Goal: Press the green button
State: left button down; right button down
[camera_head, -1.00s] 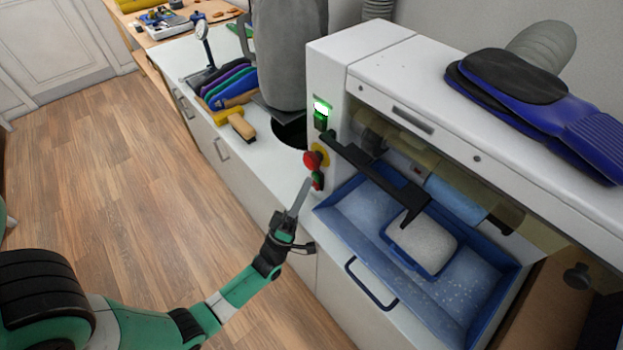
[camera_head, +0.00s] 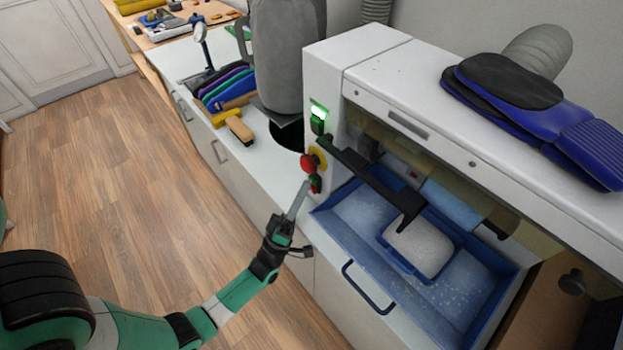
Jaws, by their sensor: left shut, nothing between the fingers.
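The white machine (camera_head: 328,75) carries a small control box with a green button (camera_head: 316,180) and red beside it, on its left front edge. Just above it is a red mushroom button (camera_head: 309,162) on a yellow plate. A lit green indicator (camera_head: 318,110) sits higher up. My left gripper (camera_head: 304,187) is shut and empty, its thin grey fingers pointing up at the small control box. Its tip is right beside the box; I cannot tell whether it touches the green button. My right gripper is out of view.
A brush (camera_head: 240,128) and tool rack stand on the counter at left. The wooden floor is open.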

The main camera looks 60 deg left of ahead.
pick_arm(q)
jog(key=shift+s+r, duration=0.1)
jog(key=shift+s+d+p, duration=0.2)
jog(key=shift+s+d, duration=0.05)
jog(key=shift+s, duration=0.6)
jog(key=shift+s+d+p, duration=0.15)
jog(key=shift+s+d, duration=0.05)
jog(key=shift+s, duration=0.6)
jog(key=shift+s+d+p, duration=0.2)
jog(key=shift+s+d, duration=0.05)
jog(key=shift+s, duration=0.6)
jog(key=shift+r, duration=0.1)
